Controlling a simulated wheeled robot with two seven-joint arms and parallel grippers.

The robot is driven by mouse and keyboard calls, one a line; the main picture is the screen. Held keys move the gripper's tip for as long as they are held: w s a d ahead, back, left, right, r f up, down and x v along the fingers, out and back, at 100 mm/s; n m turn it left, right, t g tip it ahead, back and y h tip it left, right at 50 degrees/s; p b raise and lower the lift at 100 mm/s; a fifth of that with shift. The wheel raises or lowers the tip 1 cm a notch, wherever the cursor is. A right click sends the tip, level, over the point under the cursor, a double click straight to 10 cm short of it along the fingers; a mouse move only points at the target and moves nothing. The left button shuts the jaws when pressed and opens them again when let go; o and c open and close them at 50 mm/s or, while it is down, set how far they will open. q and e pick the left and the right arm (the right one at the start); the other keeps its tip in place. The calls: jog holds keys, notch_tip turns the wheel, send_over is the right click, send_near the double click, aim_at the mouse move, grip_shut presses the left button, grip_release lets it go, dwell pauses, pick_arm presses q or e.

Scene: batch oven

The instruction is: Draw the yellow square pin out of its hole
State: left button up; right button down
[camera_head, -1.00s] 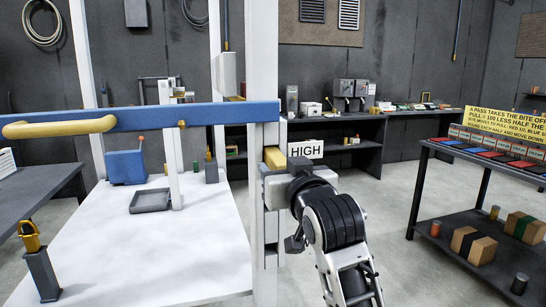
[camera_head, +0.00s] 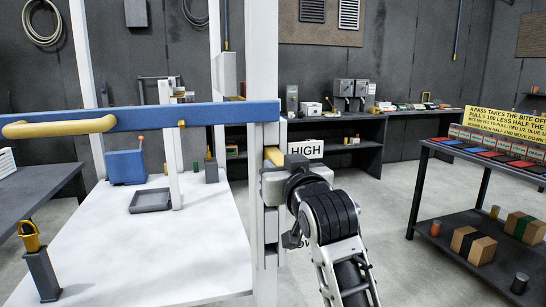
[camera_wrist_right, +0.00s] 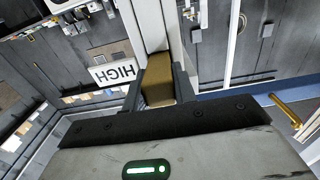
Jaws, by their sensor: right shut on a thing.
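The yellow square pin (camera_head: 273,156) shows beside the white upright post (camera_head: 262,60), at the right end of the blue bar (camera_head: 190,115). My right gripper (camera_head: 277,170) is at the pin, just left of and below the HIGH sign (camera_head: 305,148). In the right wrist view the pin (camera_wrist_right: 158,82) lies between my two jaws, which are shut on it. Its far end meets the white post (camera_wrist_right: 150,25). The hole itself is hidden, and I cannot tell how deep the pin sits. My left gripper is not in view.
A yellow handle (camera_head: 60,127) is on the blue bar at the left. A white table (camera_head: 100,255) holds a blue box (camera_head: 127,167) and a dark tray (camera_head: 151,201). A dark shelf rack (camera_head: 480,175) stands at the right. Open floor lies between post and rack.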

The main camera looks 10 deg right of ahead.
jog(key=s, duration=0.9)
jog(key=shift+s+d, duration=0.15)
jog(key=shift+s, duration=0.25)
dwell(1.2)
